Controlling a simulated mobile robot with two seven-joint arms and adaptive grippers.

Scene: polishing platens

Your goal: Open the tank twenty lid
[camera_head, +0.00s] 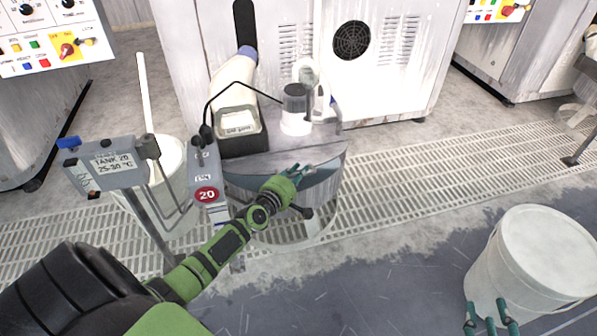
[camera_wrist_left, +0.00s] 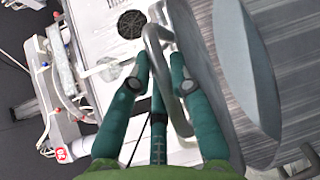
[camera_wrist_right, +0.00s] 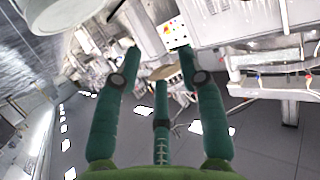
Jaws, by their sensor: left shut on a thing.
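The tank (camera_head: 300,232) stands in the middle of the head view, beside a box with a red "20" label (camera_head: 206,195). Its grey lid (camera_head: 250,165) is on top, with a blue-grey curved band (camera_head: 322,183) along its front. My left gripper (camera_head: 294,180) is at that front edge. In the left wrist view, the metal bar handle (camera_wrist_left: 152,38) passes between the fingers of my left gripper (camera_wrist_left: 160,62), which is shut on it. I cannot tell whether the lid is raised. My right gripper (camera_wrist_right: 158,55) is open and empty; its fingertips (camera_head: 490,318) show near the white bucket.
A "TANK 20" sign (camera_head: 112,166) and a bucket with a pole (camera_head: 165,165) stand at left. A lidded white bucket (camera_head: 525,270) stands at right. Floor between is clear.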

